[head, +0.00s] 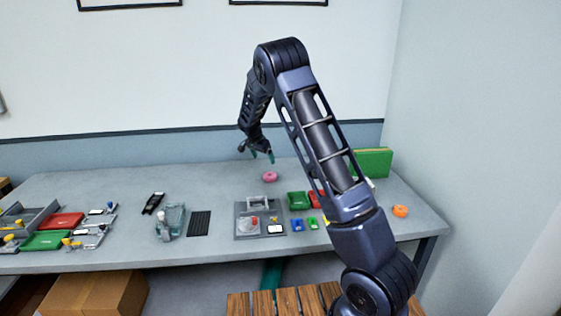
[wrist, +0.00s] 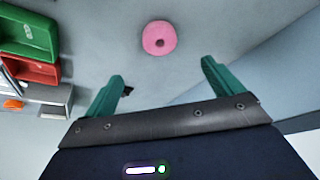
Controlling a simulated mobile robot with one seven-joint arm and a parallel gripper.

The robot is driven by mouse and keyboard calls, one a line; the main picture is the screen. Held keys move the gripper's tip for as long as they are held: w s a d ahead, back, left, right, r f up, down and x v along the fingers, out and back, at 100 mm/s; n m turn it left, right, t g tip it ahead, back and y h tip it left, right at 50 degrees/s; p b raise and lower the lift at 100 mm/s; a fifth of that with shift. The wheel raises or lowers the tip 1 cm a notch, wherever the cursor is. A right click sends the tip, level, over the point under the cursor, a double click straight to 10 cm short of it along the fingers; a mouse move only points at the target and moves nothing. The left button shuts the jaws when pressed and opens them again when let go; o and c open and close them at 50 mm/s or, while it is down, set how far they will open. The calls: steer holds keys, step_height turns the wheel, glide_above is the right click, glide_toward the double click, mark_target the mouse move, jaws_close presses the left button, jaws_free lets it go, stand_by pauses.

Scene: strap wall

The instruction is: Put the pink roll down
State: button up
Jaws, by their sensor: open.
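The pink roll (head: 270,176) lies on the grey table near its back edge, in the middle of the head view. It also shows in the wrist view (wrist: 159,38), lying flat with its centre hole facing up. My gripper (head: 256,154) is above the table, a little up and left of the roll in the head view. In the wrist view its two green fingers (wrist: 164,80) are spread wide with nothing between them. The roll is beyond the fingertips and apart from them.
Green and red bins (head: 299,201) and a grey tray (head: 249,228) stand in front of the roll. An orange roll (head: 400,211) lies at the right, near a green box (head: 374,162). A clear dispenser (head: 171,222) stands left. The table around the pink roll is bare.

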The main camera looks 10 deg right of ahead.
steer(key=s+d+r+n+y, duration=0.1)
steer(key=s+d+r+n, duration=0.1)
steer(key=s+d+r, duration=0.8)
steer(key=s+d+r+n+y, duration=0.2)
steer(key=s+d+r, duration=0.4)
steer(key=s+r, duration=0.65)
steer(key=s+d+n, duration=0.2)
steer(key=s, duration=1.3)
steer(key=s+d+n+t, duration=0.1)
steer(key=s+d+n, duration=0.1)
steer(key=s, duration=1.3)
steer(key=shift+f+n, duration=0.15)
steer(key=shift+n, duration=0.35)
